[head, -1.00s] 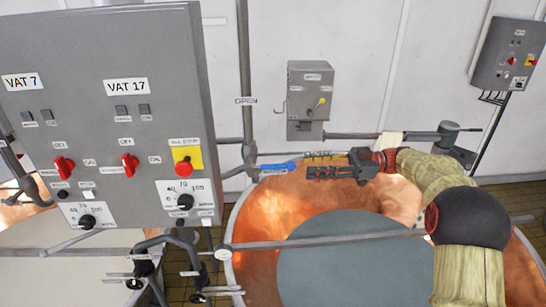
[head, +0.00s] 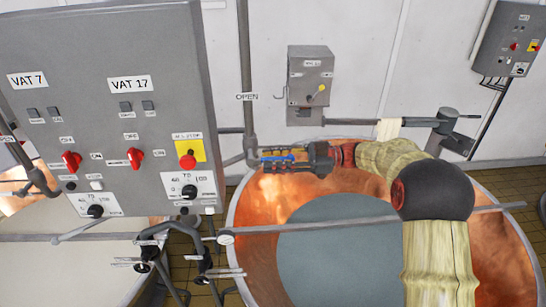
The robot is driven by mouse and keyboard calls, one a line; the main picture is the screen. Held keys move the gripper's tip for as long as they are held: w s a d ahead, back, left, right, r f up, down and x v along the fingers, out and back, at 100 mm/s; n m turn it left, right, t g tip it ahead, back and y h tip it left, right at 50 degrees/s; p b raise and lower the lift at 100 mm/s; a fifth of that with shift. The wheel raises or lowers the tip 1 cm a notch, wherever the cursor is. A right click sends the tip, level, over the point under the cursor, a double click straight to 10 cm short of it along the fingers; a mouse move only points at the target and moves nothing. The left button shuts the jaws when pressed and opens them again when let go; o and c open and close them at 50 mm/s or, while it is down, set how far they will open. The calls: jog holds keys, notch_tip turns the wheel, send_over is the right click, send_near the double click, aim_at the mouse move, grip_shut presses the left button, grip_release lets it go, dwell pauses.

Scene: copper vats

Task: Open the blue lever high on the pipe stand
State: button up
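The blue lever (head: 277,159) sticks out to the right from the pipe stand (head: 247,125), near level. Only part of it shows, as my gripper covers the rest. My gripper (head: 276,161) reaches in from the right, with its fingers around the lever, one along its upper side and one along its lower side. The fingers look spread with the lever between them; whether they touch it is too small to tell. An OPEN label (head: 247,97) sits higher on the vertical pipe, above the lever.
A grey panel (head: 105,60) marked VAT 7 and VAT 17 stands close at the left. A copper vat (head: 262,215) lies below my arm, with a rail (head: 330,227) across its front. A small grey box (head: 310,75) hangs on the wall behind.

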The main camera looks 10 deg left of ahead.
jog(key=shift+c, duration=1.3)
grip_shut()
